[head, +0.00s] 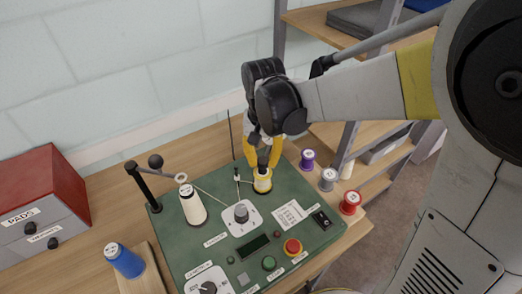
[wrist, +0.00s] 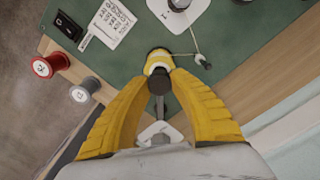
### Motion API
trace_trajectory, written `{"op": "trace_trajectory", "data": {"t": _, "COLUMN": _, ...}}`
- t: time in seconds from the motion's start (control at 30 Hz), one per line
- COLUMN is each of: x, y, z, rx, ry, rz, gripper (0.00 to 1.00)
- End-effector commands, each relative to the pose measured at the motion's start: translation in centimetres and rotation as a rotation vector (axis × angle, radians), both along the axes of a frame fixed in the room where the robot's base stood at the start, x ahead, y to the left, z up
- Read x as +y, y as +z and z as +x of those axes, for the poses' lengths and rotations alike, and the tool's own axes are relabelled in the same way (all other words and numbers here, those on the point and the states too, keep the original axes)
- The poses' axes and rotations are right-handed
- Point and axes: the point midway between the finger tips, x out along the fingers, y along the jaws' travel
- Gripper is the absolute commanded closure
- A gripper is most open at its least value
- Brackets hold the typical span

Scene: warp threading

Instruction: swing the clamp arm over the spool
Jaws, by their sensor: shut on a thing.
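A spool with yellow sides and a pale top (head: 262,182) stands near the far right edge of the green panel; it also shows in the wrist view (wrist: 158,60). The clamp arm (wrist: 160,107) is a thin bar with a dark round knob at its spool end and a dark pivot on a white plate. My gripper (head: 263,158) is above the spool, pointing down. In the wrist view its yellow fingers (wrist: 161,76) are shut on the clamp arm's knob, which appears right beside or partly over the spool. The exact gap between them is hidden.
A white thread cone (head: 192,206), a black post with a ball lever (head: 146,188) and a central dial (head: 241,213) stand on the green panel (head: 215,260). Purple (head: 307,160), grey (head: 328,179) and red (head: 350,202) spools line its right side. A blue spool (head: 125,262) is at left.

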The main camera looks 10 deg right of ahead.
Motion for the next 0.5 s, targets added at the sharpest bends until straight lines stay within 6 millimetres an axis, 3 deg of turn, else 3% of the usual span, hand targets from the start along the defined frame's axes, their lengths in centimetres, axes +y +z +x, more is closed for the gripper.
{"op": "trace_trajectory", "data": {"t": 0.07, "x": 0.07, "y": 0.05, "z": 0.28, "rx": -0.007, "ry": 0.0, "rz": 0.002, "gripper": 1.0}}
{"op": "trace_trajectory", "data": {"t": 0.1, "x": 0.08, "y": 0.06, "z": 0.29, "rx": -0.007, "ry": 0.0, "rz": 0.002, "gripper": 0.66}}
{"op": "trace_trajectory", "data": {"t": 0.17, "x": 0.07, "y": 0.05, "z": 0.27, "rx": -0.007, "ry": 0.001, "rz": 0.002, "gripper": 0.49}}
{"op": "trace_trajectory", "data": {"t": 0.5, "x": 0.04, "y": 0.3, "z": 0.12, "rx": -0.003, "ry": 0.001, "rz": 0.001, "gripper": 0.49}}
